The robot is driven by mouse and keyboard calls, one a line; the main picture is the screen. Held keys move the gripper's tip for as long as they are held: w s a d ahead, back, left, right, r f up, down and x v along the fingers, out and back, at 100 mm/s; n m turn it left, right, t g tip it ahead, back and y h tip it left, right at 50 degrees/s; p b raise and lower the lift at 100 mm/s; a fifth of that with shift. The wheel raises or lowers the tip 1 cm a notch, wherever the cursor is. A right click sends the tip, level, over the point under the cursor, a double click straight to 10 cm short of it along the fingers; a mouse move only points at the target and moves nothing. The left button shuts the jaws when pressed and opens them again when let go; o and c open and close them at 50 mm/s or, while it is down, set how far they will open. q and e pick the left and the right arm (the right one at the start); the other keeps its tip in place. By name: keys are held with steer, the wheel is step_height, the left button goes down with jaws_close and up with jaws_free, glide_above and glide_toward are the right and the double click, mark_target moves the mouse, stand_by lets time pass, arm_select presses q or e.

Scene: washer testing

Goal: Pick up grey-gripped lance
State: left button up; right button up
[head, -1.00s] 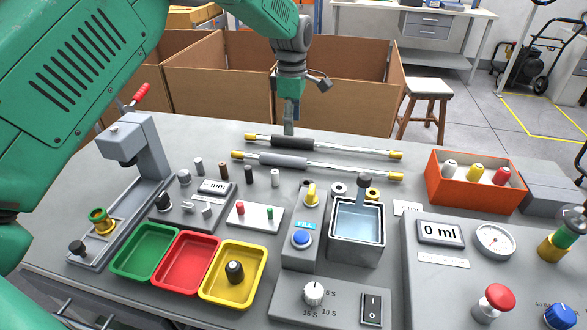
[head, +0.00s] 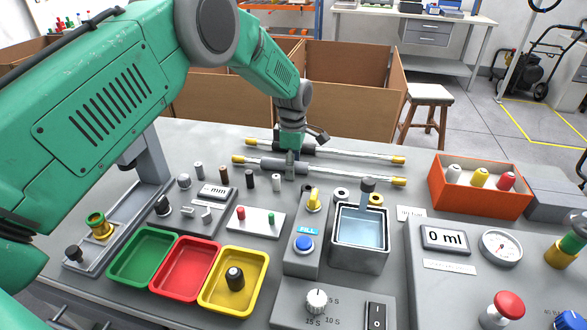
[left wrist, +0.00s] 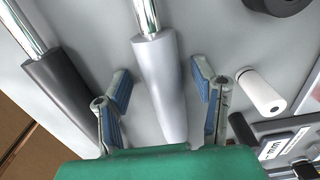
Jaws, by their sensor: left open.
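The grey-gripped lance (head: 352,176) lies on the table, a silver rod with yellow ends and a grey sleeve. In the left wrist view its grey grip (left wrist: 158,68) runs between the two blue-padded fingers. My left gripper (head: 290,164) is open and low over this grip, with a finger on each side and gaps showing. It covers part of the grip in the head view. The dark-gripped lance (head: 358,156) lies just behind; its dark grip (left wrist: 60,85) is outside the left finger in the wrist view. My right gripper is not in view.
Several small cylinders (head: 276,182) stand in front of the lances; a white one (left wrist: 262,92) is close beside the right finger. Trays (head: 196,296), a water basin (head: 372,260) and an orange bin (head: 436,185) stand nearer or to the right. Cardboard boxes (head: 345,110) are behind the table.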

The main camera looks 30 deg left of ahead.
arm_select(q)
steer(key=shift+d+r, duration=0.15)
steer(key=shift+d, duration=0.05)
steer(key=shift+c, duration=1.2)
steer(key=shift+d, duration=0.2)
jaws_close()
steer(key=shift+w+r, duration=0.1)
